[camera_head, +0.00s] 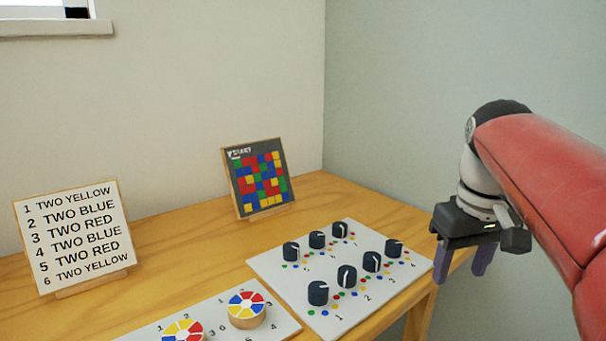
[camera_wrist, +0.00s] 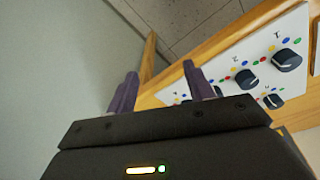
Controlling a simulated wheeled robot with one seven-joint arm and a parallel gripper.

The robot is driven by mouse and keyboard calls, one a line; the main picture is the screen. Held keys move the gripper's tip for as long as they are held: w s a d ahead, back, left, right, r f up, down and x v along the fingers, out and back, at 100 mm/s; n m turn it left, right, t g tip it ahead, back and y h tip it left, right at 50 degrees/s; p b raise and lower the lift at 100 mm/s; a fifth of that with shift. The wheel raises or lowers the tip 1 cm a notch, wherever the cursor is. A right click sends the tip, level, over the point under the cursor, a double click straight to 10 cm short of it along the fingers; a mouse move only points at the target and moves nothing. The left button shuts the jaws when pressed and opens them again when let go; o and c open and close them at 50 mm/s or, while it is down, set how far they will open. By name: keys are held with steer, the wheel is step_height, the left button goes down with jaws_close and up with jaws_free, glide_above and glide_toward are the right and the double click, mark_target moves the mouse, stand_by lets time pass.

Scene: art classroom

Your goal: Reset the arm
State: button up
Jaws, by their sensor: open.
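My gripper (camera_head: 461,262) hangs at the right in the head view, pointing down beside the right end of the table, close to the white knob panel (camera_head: 262,263). Its two purple-grey fingers are apart with nothing between them. In the wrist view, my gripper (camera_wrist: 158,92) also shows open and empty, with the table edge and floor beyond the fingertips. My red arm comes in from the right edge of the head view. The knob panel (camera_wrist: 296,42) shows at the right of the wrist view with some dark knobs.
The wooden table (camera_head: 190,248) holds a text card (camera_head: 75,237), a coloured grid board (camera_head: 259,180) and a white plate with two colour wheels (camera_head: 246,309). Several dark knobs stand on the knob panel. Walls rise behind the table and at the right.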

steer(key=s+a+f+m+t, duration=0.1)
steer(key=s+a+f+t, duration=0.1)
steer(key=s+a+f, duration=0.2)
steer(key=s+a+f+t, duration=0.2)
steer(key=s+a+f, duration=0.2)
steer(key=f, duration=0.6)
steer(key=s, duration=0.2)
steer(key=shift+s+f+m, duration=0.3)
steer(key=shift+s+m, duration=0.05)
steer(key=shift+m, duration=0.05)
steer(key=shift+a, duration=0.1)
stand_by(0.6)
